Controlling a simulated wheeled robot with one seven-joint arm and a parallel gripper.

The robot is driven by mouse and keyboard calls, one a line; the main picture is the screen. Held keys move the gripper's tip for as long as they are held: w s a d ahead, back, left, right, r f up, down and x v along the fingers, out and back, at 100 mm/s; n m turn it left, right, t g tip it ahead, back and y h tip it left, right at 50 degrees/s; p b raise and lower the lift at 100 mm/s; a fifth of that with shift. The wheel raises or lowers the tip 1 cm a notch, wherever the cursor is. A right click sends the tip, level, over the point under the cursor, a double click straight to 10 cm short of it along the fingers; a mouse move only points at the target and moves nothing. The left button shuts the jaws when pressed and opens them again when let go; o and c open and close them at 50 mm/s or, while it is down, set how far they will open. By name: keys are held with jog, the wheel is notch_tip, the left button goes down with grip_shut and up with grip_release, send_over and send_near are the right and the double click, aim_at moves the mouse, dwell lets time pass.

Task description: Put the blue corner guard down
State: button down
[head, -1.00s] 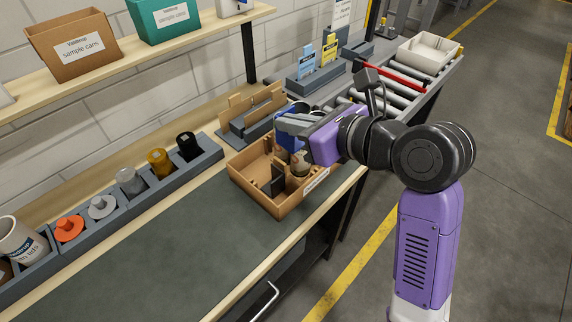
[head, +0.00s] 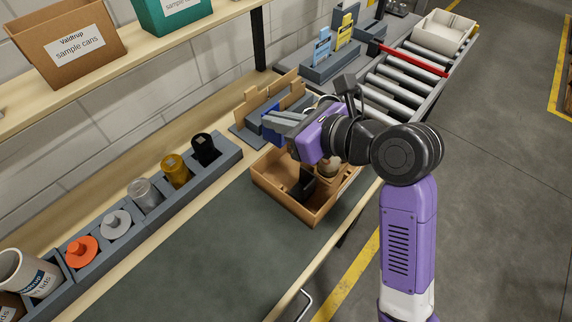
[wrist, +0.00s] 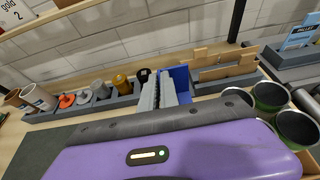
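The blue corner guard (head: 271,131) is at the tips of my gripper (head: 282,126) in the head view, left of the purple hand. In the wrist view the guard (wrist: 180,82) shows as a blue panel beside and partly behind the grey fingers (wrist: 158,92). The fingers appear shut on one side of it. The guard hangs above the back edge of the open cardboard box, near the grey holder with cardboard pieces (head: 252,98). Its lower edge is partly hidden, so I cannot tell whether it touches anything.
The open box (head: 275,199) holds a dark piece and cans; several cans (wrist: 297,127) show in the wrist view. A grey rack (head: 228,157) of coloured parts runs along the wall side. The roller conveyor (head: 400,80) lies behind right. The dark mat (head: 200,250) is clear.

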notch_tip(320, 180, down, 16)
jog(key=shift+r+b, duration=0.2)
jog(key=shift+b, duration=0.1)
jog(key=shift+f, duration=0.1)
jog(key=c, duration=1.6)
grip_release()
jog(key=shift+s+d+r, duration=0.1)
jog(key=shift+d+r, duration=0.1)
jog(key=shift+d, duration=0.05)
jog(key=v, duration=1.1)
jog(key=shift+s+d+r, duration=0.1)
jog(key=shift+s+r, duration=0.05)
jog(key=shift+r, duration=0.1)
